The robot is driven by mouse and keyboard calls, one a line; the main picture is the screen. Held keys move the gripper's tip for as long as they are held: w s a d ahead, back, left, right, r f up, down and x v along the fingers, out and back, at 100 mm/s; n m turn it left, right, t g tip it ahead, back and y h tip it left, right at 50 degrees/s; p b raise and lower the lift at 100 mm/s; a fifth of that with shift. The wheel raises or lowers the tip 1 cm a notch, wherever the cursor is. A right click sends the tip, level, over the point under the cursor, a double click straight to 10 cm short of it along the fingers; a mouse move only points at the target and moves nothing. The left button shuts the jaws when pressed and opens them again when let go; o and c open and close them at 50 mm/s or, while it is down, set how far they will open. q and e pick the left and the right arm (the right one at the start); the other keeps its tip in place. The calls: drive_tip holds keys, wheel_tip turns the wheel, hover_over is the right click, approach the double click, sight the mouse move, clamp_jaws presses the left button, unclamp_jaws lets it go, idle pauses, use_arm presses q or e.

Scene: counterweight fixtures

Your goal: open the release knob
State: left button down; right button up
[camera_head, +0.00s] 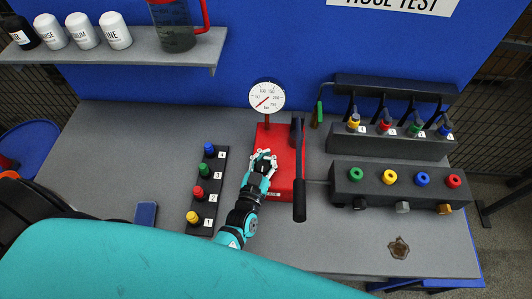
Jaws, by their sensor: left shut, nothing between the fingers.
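A red hand pump (283,184) stands on the grey bench with a white round gauge (267,95) above it and a black lever (299,190) along its right side. My left gripper (264,161) is over the left part of the pump's red body, its fingers shut with nothing held. The release knob cannot be made out clearly; a small dark part shows at the fingers, and I cannot tell whether it is the knob or part of the gripper. My right gripper is not in view.
A black strip with coloured knobs (207,190) lies left of the pump. A dark block with coloured ports (398,178) and a rack of hoses (394,139) stand right. A blue flat object (145,214) lies left. A shelf (110,52) holds bottles and a jug.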

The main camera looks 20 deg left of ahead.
use_arm(q)
drive_tip(key=shift+s+d+f, duration=0.2)
drive_tip(key=shift+s+f, duration=0.05)
drive_tip(key=shift+f, duration=0.05)
drive_tip(key=c, duration=1.2)
unclamp_jaws()
drive_tip(key=shift+s+d+r, duration=0.1)
drive_tip(key=shift+s+r, duration=0.05)
drive_tip(key=shift+r, duration=0.15)
drive_tip(key=shift+c, duration=0.2)
drive_tip(key=shift+o, duration=0.9)
drive_tip(key=s, duration=1.1)
drive_tip(key=shift+s+d, duration=0.3)
drive_tip(key=shift+s, duration=0.1)
